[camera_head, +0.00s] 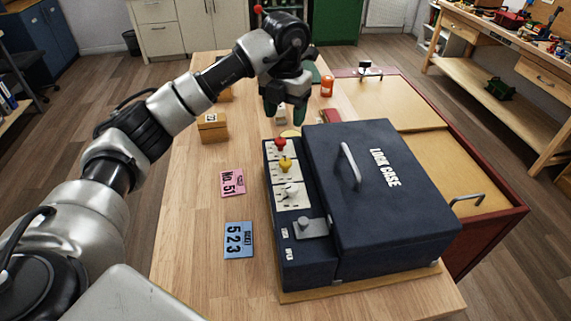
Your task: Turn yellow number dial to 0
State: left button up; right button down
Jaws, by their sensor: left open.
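The dark blue lock case (385,185) stands shut on the wooden table. Its front-left panel carries a column of dials: a red dial (280,144), the yellow number dial (285,164) below it, and a white dial (290,190). The number that the yellow dial points to is too small to read. My left gripper (285,115) points down above the table, just beyond the red dial end of the panel. It is open, and I see nothing held between its fingers. It is apart from the yellow dial. My right gripper is not in view.
A grey latch or knob (308,227) sits lower on the panel. A pink card (232,183) and a blue card (238,240) lie left of the case. A wooden box (212,127) and an orange bottle (327,86) stand farther back. The table's left strip is mostly clear.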

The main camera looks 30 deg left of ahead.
aim_at(285, 161)
pick_arm(q)
jog(key=f, duration=1.4)
jog(key=shift+w+f, duration=0.2)
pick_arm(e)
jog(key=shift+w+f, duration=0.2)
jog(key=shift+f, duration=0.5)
